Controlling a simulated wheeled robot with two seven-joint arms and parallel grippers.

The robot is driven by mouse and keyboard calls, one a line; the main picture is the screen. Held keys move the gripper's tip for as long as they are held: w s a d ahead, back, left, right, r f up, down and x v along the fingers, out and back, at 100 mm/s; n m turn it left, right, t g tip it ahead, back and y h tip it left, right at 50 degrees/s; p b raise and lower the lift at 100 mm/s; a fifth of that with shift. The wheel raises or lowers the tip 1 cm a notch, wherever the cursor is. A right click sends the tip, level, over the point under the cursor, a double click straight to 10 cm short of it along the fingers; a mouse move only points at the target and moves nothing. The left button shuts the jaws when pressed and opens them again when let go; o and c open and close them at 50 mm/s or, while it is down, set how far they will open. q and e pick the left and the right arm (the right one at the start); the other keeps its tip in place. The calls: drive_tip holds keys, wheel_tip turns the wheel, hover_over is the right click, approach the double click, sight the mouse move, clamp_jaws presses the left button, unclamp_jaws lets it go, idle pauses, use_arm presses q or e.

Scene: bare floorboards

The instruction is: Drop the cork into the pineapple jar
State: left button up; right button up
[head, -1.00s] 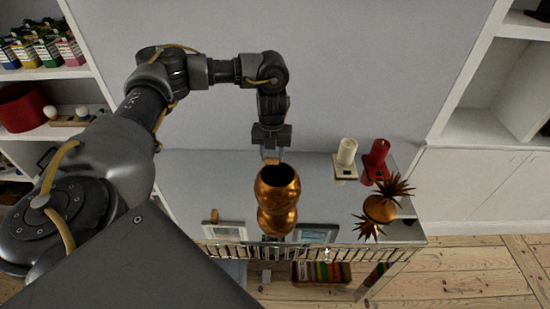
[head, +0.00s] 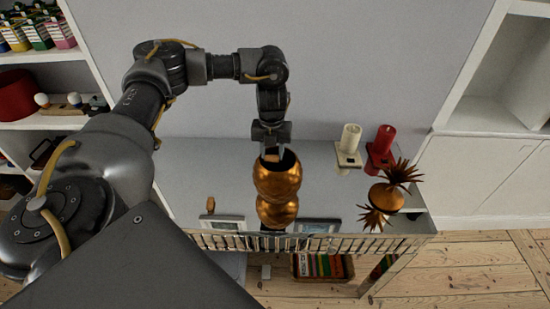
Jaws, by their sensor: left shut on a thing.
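The pineapple jar (head: 277,181) is a round copper-coloured vessel standing upright with its dark mouth open at the top. Its reflection shows below it in the mirrored tabletop. My left gripper (head: 271,153) points down at the jar's mouth, its fingertips at the back-left of the rim. It is shut on the cork (head: 272,158), a small light-brown piece seen against the dark opening. I cannot tell exactly how deep the cork sits, or whether it touches the rim. The leafy copper pineapple top (head: 387,197) lies apart on the right. My right gripper is not in view.
The jar stands on a mirrored table (head: 190,170). Two picture frames (head: 222,223) (head: 318,226) and a small brown object (head: 210,203) are near the front edge. White shelves flank the table.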

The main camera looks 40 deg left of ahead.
use_arm(q)
drive_tip(key=o, duration=1)
wheel_tip(320, 180, up, 11)
drive_tip(key=shift+f, duration=0.1)
idle(0.5)
